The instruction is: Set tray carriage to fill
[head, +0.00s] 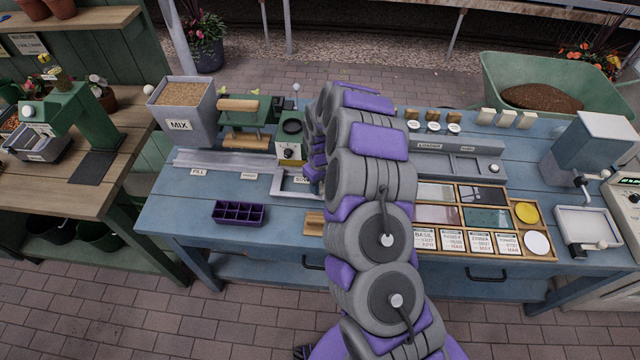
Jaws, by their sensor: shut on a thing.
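The tray carriage (284,188) is a pale grey open frame at the right part of a rail (225,162) on the blue bench. It stands by a label that is partly hidden and seems to read "SOW". The "FILL" label (198,172) is at the rail's left end, below the hopper marked "MIX" (181,126). Another small label (249,176) lies between. My gripper (315,184) is at the carriage's right side, mostly hidden by my purple and grey arm. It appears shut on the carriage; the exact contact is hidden.
A purple cell tray (239,213) lies on the bench in front of the rail. A green press (243,122) and a dial box (291,142) stand behind it. A wooden seed organiser (485,241) lies at right. The rail left of the carriage looks clear.

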